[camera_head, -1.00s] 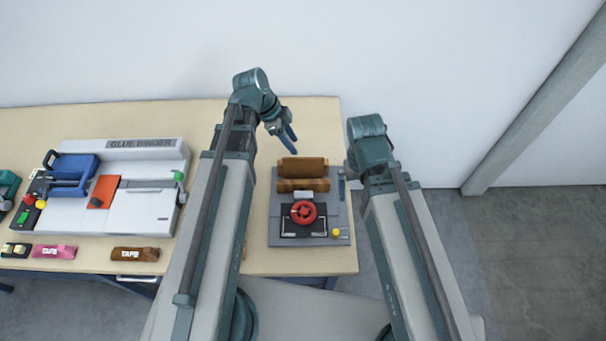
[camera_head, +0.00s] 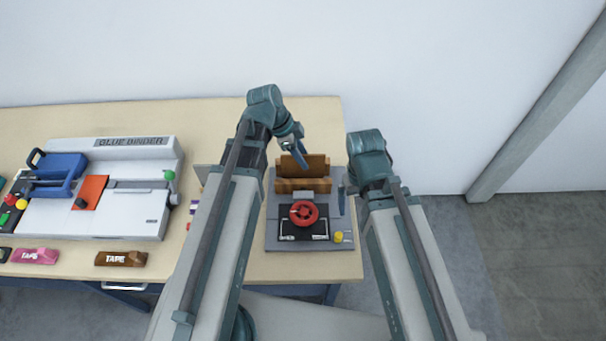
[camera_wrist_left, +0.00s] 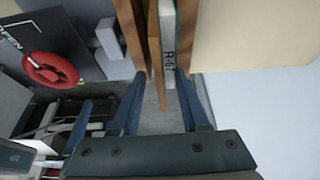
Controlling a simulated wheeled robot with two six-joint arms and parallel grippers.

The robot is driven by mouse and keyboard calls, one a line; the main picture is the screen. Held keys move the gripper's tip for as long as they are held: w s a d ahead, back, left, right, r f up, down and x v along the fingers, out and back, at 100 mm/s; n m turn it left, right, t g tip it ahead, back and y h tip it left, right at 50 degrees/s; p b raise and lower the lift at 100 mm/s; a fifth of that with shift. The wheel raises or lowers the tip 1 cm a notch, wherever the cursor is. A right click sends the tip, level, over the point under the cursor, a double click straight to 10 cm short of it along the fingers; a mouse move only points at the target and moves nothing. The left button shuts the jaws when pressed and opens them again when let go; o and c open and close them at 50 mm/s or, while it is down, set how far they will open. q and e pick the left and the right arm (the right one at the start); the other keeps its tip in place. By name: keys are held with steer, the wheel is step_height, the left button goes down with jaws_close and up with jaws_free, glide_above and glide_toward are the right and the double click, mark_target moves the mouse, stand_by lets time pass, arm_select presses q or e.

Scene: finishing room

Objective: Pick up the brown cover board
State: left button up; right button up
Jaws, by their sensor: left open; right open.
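The brown cover board (camera_head: 318,165) stands upright at the back of the grey press (camera_head: 272,235), behind a wooden block (camera_head: 303,186). My left gripper (camera_head: 299,156) is open at the board's top edge. In the left wrist view my left gripper's fingers (camera_wrist_left: 158,105) are apart. A thin brown board (camera_wrist_left: 153,45) and a white labelled block (camera_wrist_left: 168,30) stand side by side between wooden pieces, their ends reaching the gap between the fingers. Contact cannot be told. My right gripper (camera_head: 342,198) is open and empty beside the press's right edge.
A red handwheel (camera_head: 304,213) and a yellow knob (camera_head: 338,237) are on the press. A glue binder (camera_head: 125,215) stands to the left, with tape pieces (camera_head: 120,259) in front. The table top (camera_head: 220,120) is clear at the back. The wall is behind.

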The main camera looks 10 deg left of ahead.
arm_select(q)
steer(key=shift+d+f, duration=0.1)
steer(key=shift+f, duration=0.2)
steer(key=shift+c, duration=0.3)
jaws_close()
stand_by(1.2)
